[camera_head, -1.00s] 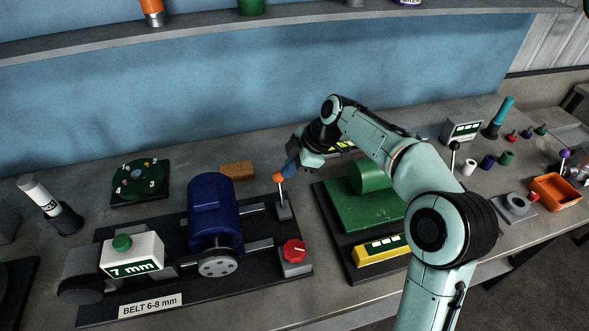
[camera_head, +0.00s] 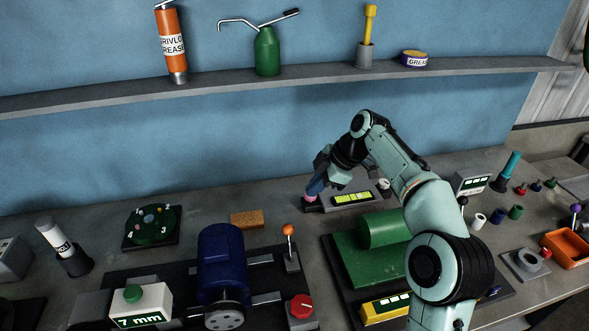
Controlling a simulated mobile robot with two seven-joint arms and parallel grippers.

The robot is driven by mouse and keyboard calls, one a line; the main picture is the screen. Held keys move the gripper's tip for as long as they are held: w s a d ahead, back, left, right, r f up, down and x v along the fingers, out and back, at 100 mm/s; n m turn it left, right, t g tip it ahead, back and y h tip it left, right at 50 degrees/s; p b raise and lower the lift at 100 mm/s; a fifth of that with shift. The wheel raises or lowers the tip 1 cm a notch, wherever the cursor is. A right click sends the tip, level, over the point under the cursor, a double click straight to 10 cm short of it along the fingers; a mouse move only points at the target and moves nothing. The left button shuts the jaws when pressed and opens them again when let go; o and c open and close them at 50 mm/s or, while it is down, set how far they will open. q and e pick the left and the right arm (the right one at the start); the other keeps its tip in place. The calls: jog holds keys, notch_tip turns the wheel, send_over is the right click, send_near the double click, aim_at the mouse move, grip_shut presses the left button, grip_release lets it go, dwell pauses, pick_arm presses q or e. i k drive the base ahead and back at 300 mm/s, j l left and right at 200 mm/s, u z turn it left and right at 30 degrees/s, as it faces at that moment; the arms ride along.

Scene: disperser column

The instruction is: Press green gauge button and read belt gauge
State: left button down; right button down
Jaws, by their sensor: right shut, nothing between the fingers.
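The green gauge button (camera_head: 134,292) sits on top of the white belt gauge box (camera_head: 155,306) at the lower left. The gauge's display reads "7 mm". My right gripper (camera_head: 315,187) is shut and empty, far to the right of the gauge. Its fingertips are at a small pink knob (camera_head: 309,199) beside a panel with a lit yellow-green display (camera_head: 352,198); whether they touch it I cannot tell. My left gripper is not in view.
A blue motor (camera_head: 222,262) stands right of the gauge, with an orange-tipped lever (camera_head: 289,230) and a red knob (camera_head: 301,306) nearby. A shelf (camera_head: 320,75) with grease containers runs along the back wall.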

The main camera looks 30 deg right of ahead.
aim_at(134, 293)
jog(key=k, duration=1.5)
